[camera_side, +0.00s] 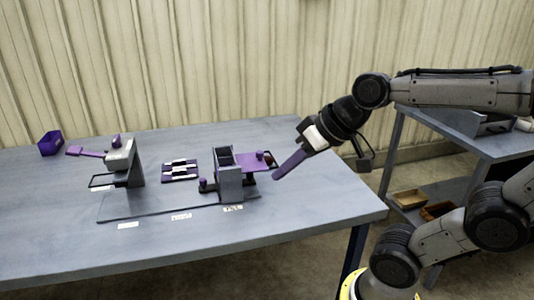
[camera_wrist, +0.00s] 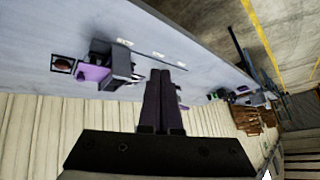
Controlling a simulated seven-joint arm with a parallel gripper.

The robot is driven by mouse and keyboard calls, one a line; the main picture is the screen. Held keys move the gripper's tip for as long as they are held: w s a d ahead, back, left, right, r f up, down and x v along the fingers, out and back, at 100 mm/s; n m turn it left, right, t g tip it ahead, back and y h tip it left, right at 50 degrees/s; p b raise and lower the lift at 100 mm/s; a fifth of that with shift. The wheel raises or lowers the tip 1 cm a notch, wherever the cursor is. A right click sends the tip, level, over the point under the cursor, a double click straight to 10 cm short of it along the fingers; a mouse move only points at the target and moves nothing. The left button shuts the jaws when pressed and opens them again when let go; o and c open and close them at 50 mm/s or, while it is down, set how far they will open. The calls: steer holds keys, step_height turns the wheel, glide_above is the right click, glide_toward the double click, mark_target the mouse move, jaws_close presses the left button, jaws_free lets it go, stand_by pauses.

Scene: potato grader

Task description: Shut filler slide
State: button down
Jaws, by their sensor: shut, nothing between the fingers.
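The filler (camera_side: 229,184) is an upright grey box with dark openings on top, standing on the table. In the wrist view the filler (camera_wrist: 122,62) and the purple plate (camera_wrist: 93,72) show at upper left. My gripper (camera_side: 278,176) is shut and empty, its long purple fingers pointing down-left, to the right of the plate and apparently apart from it. The closed fingertips (camera_wrist: 160,73) also show in the wrist view.
A small dark square frame with a brown round thing (camera_wrist: 62,65) lies just beyond the plate. A black-and-white striped purple piece (camera_side: 180,170) lies between. The table front is clear.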

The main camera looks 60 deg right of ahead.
mark_target(244, 162)
steer(key=w+d+m, duration=0.4)
steer(key=w+d, duration=0.2)
steer(key=w+d+f+m+h, duration=0.1)
steer(key=d+f+m+h, duration=0.15)
steer(key=d, duration=0.65)
steer(key=d+f+m+h, duration=0.15)
steer(key=d+m, duration=0.25)
steer(key=d, duration=0.5)
steer(key=w+a+r+x, duration=0.1)
steer(key=w+a+x, duration=0.1)
steer(key=x, duration=1)
steer(key=shift+f+g+y, duration=0.2)
steer(key=shift+g+y, duration=0.1)
steer(key=shift+g, duration=0.1)
steer(key=shift+w, duration=0.1)
steer(key=shift+w+a, duration=2.3)
steer(key=shift+a, duration=0.1)
